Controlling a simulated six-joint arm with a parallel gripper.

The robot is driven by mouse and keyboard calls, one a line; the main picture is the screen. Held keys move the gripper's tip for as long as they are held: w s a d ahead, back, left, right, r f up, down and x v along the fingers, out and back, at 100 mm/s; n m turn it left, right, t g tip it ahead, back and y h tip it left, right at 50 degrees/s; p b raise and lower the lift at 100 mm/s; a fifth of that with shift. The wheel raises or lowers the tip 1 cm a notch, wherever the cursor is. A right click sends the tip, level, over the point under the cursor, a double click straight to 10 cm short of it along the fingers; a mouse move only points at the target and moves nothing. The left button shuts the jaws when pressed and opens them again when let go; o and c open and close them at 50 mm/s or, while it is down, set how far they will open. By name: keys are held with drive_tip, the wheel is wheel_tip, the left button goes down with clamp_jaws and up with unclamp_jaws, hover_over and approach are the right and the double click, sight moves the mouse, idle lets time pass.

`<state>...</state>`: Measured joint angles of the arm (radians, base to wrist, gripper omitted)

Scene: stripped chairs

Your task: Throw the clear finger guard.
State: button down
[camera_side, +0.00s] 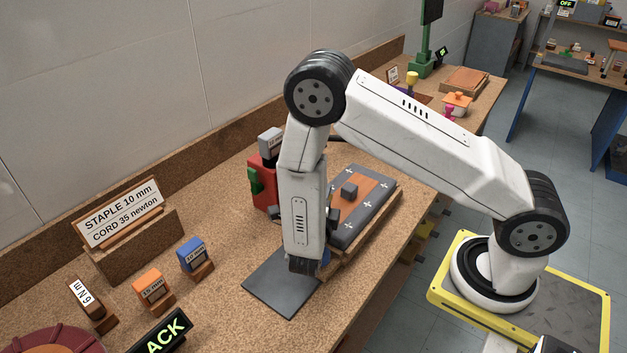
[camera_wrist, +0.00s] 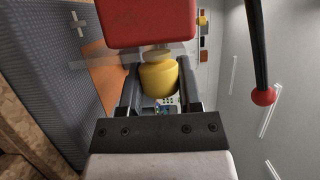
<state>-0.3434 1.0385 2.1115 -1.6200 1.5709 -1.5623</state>
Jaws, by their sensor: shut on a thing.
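In the wrist view my gripper (camera_wrist: 159,74) is shut on a yellow rounded knob (camera_wrist: 158,82), with one dark finger on each side. The clear finger guard (camera_wrist: 104,61) seems to be the faint see-through strip just beyond the knob, below a red block (camera_wrist: 147,22). Whether the knob is fixed to it I cannot tell. In the side view my forearm stands in front of the red machine and the padded board, and hides the knob and guard.
A black lever with a red ball (camera_wrist: 264,96) stands at the right of the wrist view. In the side view a padded board with an orange strap (camera_side: 371,190) lies beside the red machine (camera_side: 263,186). A dark plate (camera_side: 281,287) and labelled blocks (camera_side: 192,254) are at front.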

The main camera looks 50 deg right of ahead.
drive_tip(key=shift+r, duration=1.95)
drive_tip(key=shift+c, duration=1.4)
unclamp_jaws()
drive_tip(key=shift+a, duration=0.1)
drive_tip(key=v, duration=0.7)
drive_tip(key=shift+s+a, duration=0.15)
drive_tip(key=shift+a, duration=0.15)
